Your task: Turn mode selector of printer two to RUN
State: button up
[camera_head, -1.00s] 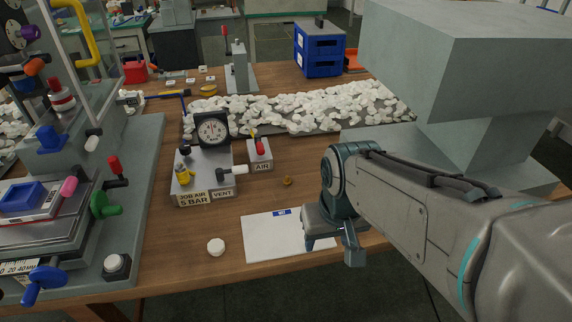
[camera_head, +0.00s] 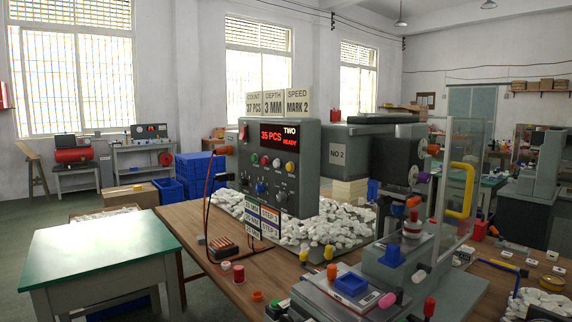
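The control box (camera_head: 309,140) of printer two stands at the middle of the picture. Its red display (camera_head: 276,139) reads TWO, 35 PCS, READY. Below the display are a row of coloured buttons (camera_head: 265,160) and several knobs, among them a blue knob (camera_head: 261,188). The knob markings are too small to read, so I cannot tell which is the mode selector or where it points. The printer body (camera_head: 337,153), marked NO 2, is behind and to the right. My gripper is not in view.
A green-topped table (camera_head: 97,248) stands at the left. A clear guard with a yellow handle (camera_head: 461,190) stands at the right.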

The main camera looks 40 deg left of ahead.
aim_at(281, 197)
jog(key=u, duration=1.5)
